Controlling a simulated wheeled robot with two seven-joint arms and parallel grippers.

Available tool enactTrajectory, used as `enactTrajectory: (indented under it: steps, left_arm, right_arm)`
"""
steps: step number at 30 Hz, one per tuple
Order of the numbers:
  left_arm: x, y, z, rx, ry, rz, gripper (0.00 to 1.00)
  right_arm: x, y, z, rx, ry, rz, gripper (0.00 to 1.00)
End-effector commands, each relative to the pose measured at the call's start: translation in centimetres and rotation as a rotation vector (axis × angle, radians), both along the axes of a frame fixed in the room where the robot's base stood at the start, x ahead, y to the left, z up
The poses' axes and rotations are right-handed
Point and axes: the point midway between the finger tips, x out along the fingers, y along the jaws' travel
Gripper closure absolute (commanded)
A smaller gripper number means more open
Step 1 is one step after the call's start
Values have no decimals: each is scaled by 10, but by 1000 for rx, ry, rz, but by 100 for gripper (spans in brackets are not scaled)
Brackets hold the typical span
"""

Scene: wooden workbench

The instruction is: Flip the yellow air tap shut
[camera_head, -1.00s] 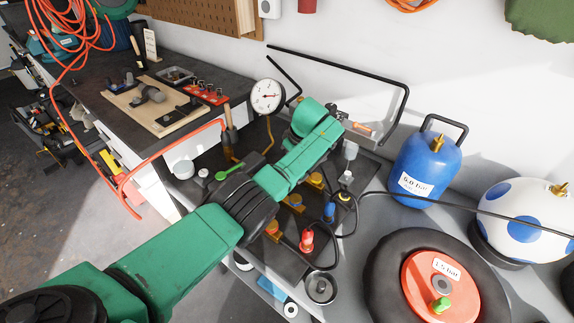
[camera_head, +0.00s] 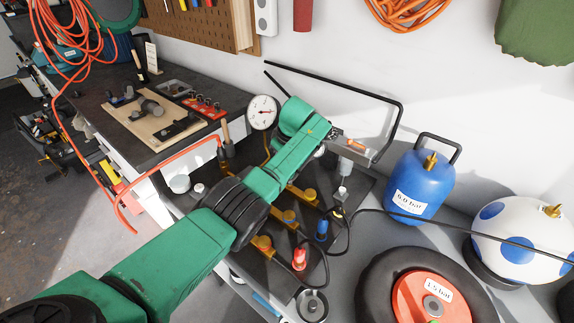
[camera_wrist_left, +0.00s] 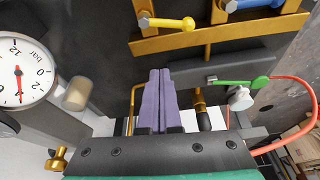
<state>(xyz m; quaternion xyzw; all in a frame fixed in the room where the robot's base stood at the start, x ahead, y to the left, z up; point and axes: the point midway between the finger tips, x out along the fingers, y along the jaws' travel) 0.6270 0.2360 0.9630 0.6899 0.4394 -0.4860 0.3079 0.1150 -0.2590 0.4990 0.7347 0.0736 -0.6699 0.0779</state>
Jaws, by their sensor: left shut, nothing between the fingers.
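The yellow tap lever (camera_wrist_left: 172,23) shows near the top of the left wrist view, on the brass manifold (camera_wrist_left: 160,44). It lies roughly along the manifold bar, its round end to the right. I cannot make it out in the head view, where my green arm covers part of the manifold. My left gripper (camera_wrist_left: 160,100) has purple fingers, shut with nothing between them. They are below the yellow lever in the picture and look apart from it. The fingers are hidden behind my arm in the head view. My right gripper is not in view.
A blue lever (camera_wrist_left: 252,4) and a green lever (camera_wrist_left: 240,82) with an orange hose (camera_wrist_left: 298,88) are nearby. The pressure gauge (camera_head: 263,112) stands close to my arm. A blue tank (camera_head: 420,185), a tyre (camera_head: 375,285) and a black cable (camera_head: 460,228) are to the right.

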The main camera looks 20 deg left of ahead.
Motion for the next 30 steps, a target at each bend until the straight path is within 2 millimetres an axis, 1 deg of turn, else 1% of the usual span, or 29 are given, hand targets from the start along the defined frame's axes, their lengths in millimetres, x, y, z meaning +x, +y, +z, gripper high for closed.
enactTrajectory:
  steps: [1, 2, 7, 9, 12, 16, 30]
  left_arm:
    - [-2, -7, 11, -6, -4, -6, 100]
    - [-3, -10, 15, -5, -5, -6, 100]
    - [-11, -20, 51, -4, -5, -4, 100]
    - [-13, -23, 62, -4, -4, -4, 100]
    - [-16, -26, 73, -3, -2, -4, 100]
    - [-17, -27, 78, -2, 1, -3, 100]
    - [-17, -27, 78, -2, 1, -3, 100]
  right_arm:
    - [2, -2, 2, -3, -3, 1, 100]
    - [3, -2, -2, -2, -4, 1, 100]
    - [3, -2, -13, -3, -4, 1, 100]
    - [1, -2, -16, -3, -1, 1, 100]
    - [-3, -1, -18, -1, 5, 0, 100]
    - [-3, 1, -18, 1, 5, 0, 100]
    - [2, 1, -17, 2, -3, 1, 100]
